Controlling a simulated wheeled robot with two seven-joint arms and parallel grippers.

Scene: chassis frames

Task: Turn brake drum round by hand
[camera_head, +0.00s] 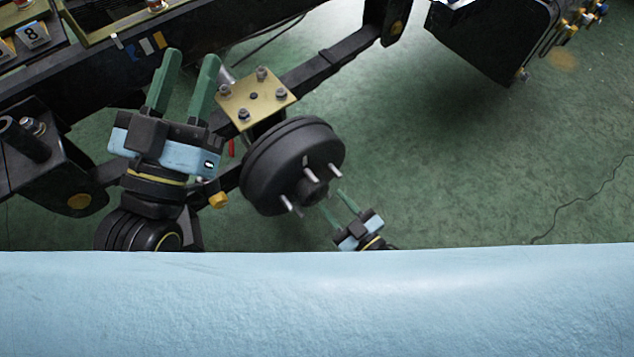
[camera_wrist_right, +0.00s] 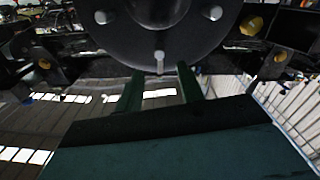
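The brake drum (camera_head: 292,163) is a dark round drum with several silver studs on its face, mounted on the axle below a brass-coloured plate. In the right wrist view the drum (camera_wrist_right: 190,45) fills the top, with one stud (camera_wrist_right: 159,62) pointing down between my finger lines. My right gripper (camera_head: 334,203) is below and right of the drum, fingers apart and pointing up at its lower face. In the right wrist view my right gripper (camera_wrist_right: 158,80) holds nothing that I can see. My left gripper (camera_head: 193,62) is open and empty, left of the brass-coloured plate.
The bolted brass-coloured plate (camera_head: 255,98) sits on the leaf spring (camera_head: 325,68) above the drum. The dark chassis rail (camera_head: 90,75) runs along the upper left. A black box (camera_head: 493,38) hangs at the upper right. The green floor right of the drum is clear except for a thin cable (camera_head: 583,200).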

